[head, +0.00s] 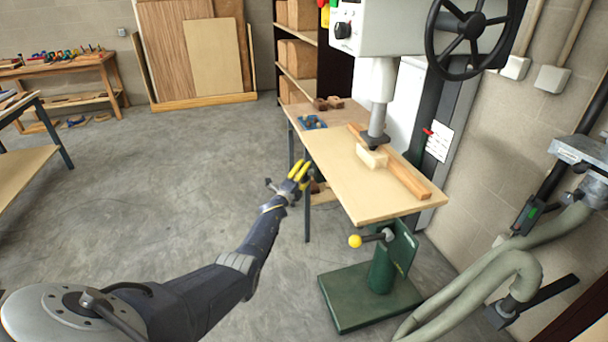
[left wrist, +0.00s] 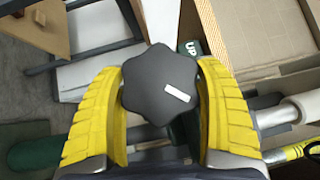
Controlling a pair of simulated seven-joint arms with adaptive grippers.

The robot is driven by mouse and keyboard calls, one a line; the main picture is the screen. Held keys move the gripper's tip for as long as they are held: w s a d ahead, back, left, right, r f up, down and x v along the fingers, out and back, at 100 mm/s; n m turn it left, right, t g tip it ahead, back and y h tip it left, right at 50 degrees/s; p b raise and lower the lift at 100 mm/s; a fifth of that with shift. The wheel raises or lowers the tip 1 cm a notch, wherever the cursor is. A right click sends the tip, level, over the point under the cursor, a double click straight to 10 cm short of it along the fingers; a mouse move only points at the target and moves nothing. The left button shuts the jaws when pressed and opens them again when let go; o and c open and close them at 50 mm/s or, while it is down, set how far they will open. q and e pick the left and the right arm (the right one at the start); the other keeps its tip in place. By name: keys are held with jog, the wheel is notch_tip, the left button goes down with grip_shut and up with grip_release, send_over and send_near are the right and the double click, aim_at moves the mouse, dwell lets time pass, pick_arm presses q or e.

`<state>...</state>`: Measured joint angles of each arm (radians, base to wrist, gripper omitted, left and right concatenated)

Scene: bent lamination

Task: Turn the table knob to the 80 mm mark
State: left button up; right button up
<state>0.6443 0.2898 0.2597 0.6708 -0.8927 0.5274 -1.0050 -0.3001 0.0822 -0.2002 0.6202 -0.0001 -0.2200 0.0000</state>
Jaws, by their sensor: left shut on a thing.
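A black lobed knob (left wrist: 160,85) with a short white line on its face fills the middle of the left wrist view. My left gripper (left wrist: 161,100) has one yellow finger on each side of it and is shut on it. In the head view my left gripper (head: 299,172) is beside the left edge of the wooden drill press table (head: 345,175); I cannot make out the knob there. A white card (head: 439,142) with a red pointer (head: 427,131) is on the machine's column; its marks are too small to read.
A pale block (head: 371,156) lies on the table under the spindle, against a wooden fence (head: 408,180). A yellow ball handle (head: 355,241) sticks out below the table. Grey hoses (head: 500,265) are at the right. The floor (head: 150,190) at left is mostly clear.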

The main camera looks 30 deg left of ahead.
pick_arm(q)
jog(key=shift+a+g, duration=0.1)
jog(key=shift+g, duration=0.2)
jog(key=shift+r+n+g, duration=0.15)
jog(key=shift+n+g, duration=0.15)
jog(key=shift+n, duration=0.3)
jog(key=shift+w+r+n+g, duration=0.1)
jog(key=shift+n+g, duration=0.2)
jog(key=shift+n, duration=0.1)
jog(key=shift+w+r+g+h, duration=0.1)
jog(key=shift+r+g+h, duration=0.1)
jog(key=shift+g+h, duration=0.1)
jog(key=shift+n, duration=0.3)
jog(key=shift+f+n+g, duration=0.25)
jog(key=shift+n+g, duration=0.05)
jog(key=shift+f, duration=0.2)
